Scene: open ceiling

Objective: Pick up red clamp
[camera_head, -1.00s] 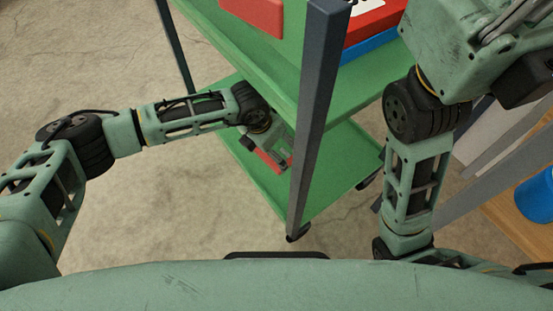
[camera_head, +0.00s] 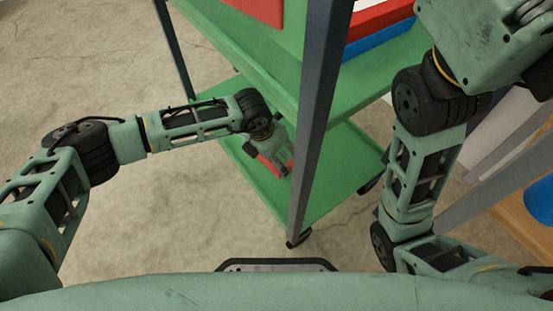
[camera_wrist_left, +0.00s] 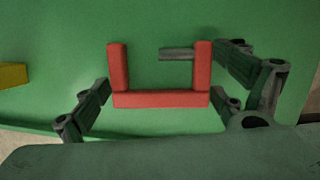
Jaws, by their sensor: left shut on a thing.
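The red clamp (camera_wrist_left: 160,99) is a U-shaped frame with a grey screw bar between its arms. It lies over the green lower shelf of the cart. In the left wrist view my left gripper (camera_wrist_left: 160,94) has a finger at each end of the clamp's long bar and is shut on it. In the head view my left gripper (camera_head: 279,160) is low at the lower shelf, with red parts of the clamp (camera_head: 270,169) showing around it. Whether the clamp is clear of the shelf I cannot tell. My right gripper is not visible.
The green cart (camera_head: 330,175) has a dark upright post (camera_head: 318,120) right of my left gripper. Its upper shelf (camera_head: 372,74) overhangs and carries red and blue boxes. A yellow object (camera_wrist_left: 12,75) lies left of the clamp. A blue container (camera_head: 540,200) stands at right.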

